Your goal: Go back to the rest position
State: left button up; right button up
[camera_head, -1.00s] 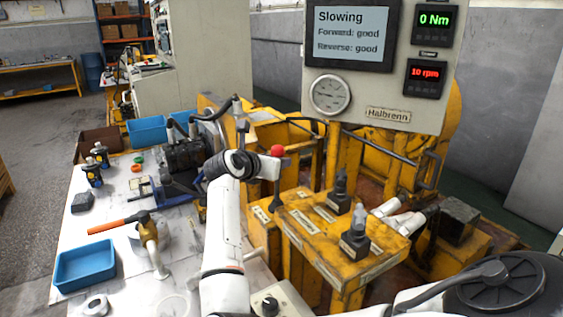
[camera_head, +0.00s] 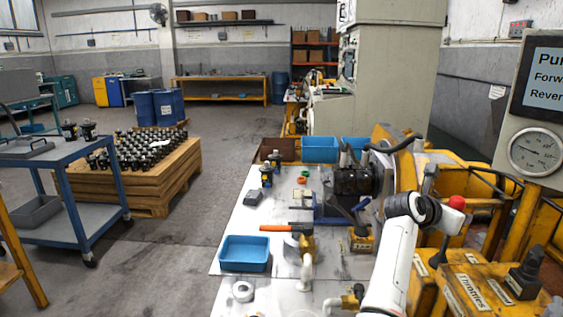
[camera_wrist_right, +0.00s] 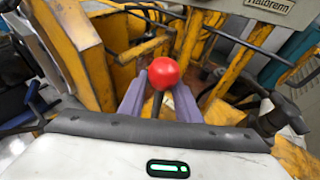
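In the head view a white arm of mine rises from the bottom right. Its dark wrist is beside a red ball knob (camera_head: 456,203) on an upright dark lever. In the right wrist view my right gripper (camera_wrist_right: 160,95) has its two purple-grey fingers apart, one on each side of the knob's thin stem. The red ball (camera_wrist_right: 164,73) shows between and at the fingertips. The fingers look open, with gaps beside the stem; whether one touches the ball I cannot tell. My left gripper is not in view.
Yellow machine frames and a control panel (camera_head: 538,100) with a gauge stand close at the right. The white bench (camera_head: 262,215) holds a blue tray (camera_head: 244,254), an orange-handled hammer (camera_head: 284,229) and fittings. A blue cart (camera_head: 70,165) and a loaded pallet (camera_head: 160,183) stand left; floor between is clear.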

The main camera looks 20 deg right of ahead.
jog(key=shift+w+d+f+n+h+b, duration=0.4)
jog(key=shift+w+d+f+h+b, duration=0.25)
jog(key=shift+b, duration=0.2)
